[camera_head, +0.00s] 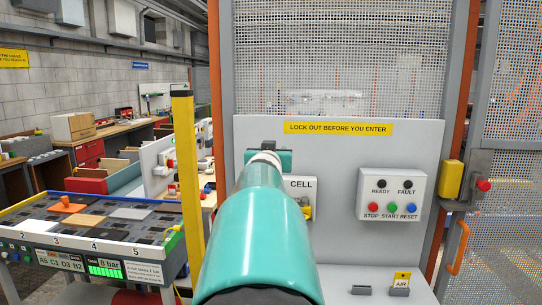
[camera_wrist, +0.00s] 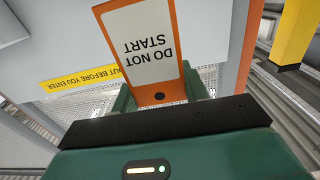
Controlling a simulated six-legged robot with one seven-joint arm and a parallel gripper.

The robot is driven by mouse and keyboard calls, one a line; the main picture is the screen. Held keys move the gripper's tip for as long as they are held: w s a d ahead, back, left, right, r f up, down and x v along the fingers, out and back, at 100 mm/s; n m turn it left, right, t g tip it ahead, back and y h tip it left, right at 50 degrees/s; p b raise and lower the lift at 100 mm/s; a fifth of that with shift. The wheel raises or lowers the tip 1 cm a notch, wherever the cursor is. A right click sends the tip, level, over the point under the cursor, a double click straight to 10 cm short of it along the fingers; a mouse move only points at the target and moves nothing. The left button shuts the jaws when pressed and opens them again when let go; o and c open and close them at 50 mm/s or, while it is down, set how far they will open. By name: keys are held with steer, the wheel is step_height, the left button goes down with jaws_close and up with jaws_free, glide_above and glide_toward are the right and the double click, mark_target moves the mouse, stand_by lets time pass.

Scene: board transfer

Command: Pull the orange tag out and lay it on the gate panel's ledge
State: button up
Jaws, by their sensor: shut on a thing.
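My gripper (camera_wrist: 160,95) is shut on the orange tag (camera_wrist: 142,45), which has a white label reading DO NOT START, upside down in the wrist view. The tag sticks out from between the green fingers. In the head view my gripper (camera_head: 270,158) is in front of the gate panel (camera_head: 345,235), below its yellow sign; my teal arm hides the fingertips and the tag there. The panel's ledge (camera_head: 335,278) is at the bottom of the head view, partly behind my arm. I cannot tell whether the tag still touches its holder.
A button box (camera_head: 391,195) is on the panel's right. A yellow post (camera_head: 187,180) stands left of my arm. A tiled board (camera_head: 85,225) is at the left.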

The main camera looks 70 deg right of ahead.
steer(key=shift+a+r, duration=0.1)
steer(key=shift+r, duration=0.7)
steer(key=shift+r, duration=0.1)
steer(key=shift+r, duration=0.45)
steer(key=shift+r, duration=0.2)
steer(key=shift+r, duration=0.3)
steer(key=shift+a, duration=0.1)
steer(key=shift+v, duration=2.95)
